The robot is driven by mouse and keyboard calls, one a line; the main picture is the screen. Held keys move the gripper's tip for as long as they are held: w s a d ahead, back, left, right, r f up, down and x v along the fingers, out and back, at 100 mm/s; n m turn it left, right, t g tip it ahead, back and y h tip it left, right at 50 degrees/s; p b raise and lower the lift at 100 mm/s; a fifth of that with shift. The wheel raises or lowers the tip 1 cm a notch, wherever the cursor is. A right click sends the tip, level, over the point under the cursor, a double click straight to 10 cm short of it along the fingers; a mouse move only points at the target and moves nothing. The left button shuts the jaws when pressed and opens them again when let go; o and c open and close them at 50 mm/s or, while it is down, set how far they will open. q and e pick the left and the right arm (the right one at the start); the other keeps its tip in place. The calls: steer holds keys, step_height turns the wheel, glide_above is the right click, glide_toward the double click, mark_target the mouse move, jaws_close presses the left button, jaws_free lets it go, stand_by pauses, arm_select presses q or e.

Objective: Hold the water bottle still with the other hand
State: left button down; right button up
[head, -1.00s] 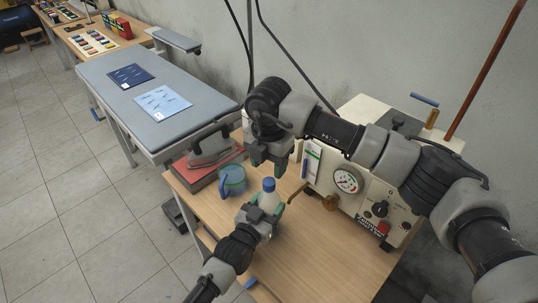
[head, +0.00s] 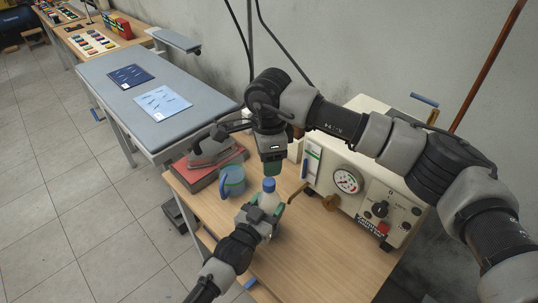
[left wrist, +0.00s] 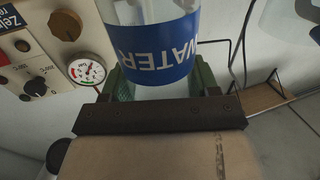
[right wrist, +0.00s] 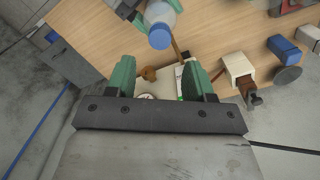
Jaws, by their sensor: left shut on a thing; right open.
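The water bottle (head: 269,199) stands upright on the wooden table, clear with a blue cap. My left gripper (head: 265,213) is shut on its body from the near side. In the left wrist view, the bottle's blue "WATER" label (left wrist: 155,62) appears upside down between the green fingers. My right gripper (head: 271,165) is open and empty, just above and behind the cap in the head view. In the right wrist view, the blue cap (right wrist: 160,37) lies beyond the open green fingers, apart from them.
A cream machine with a gauge (head: 346,181) and knobs stands to the right. The table's front right (head: 320,255) is clear.

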mark_target(269, 181)
steer(key=n, duration=0.6)
steer(key=shift+r, duration=0.2)
steer(key=shift+f, duration=4.05)
steer(key=c, duration=0.9)
steer(key=m, duration=0.4)
steer(key=shift+m, duration=0.3)
steer(key=shift+c, duration=0.2)
steer(key=o, duration=1.1)
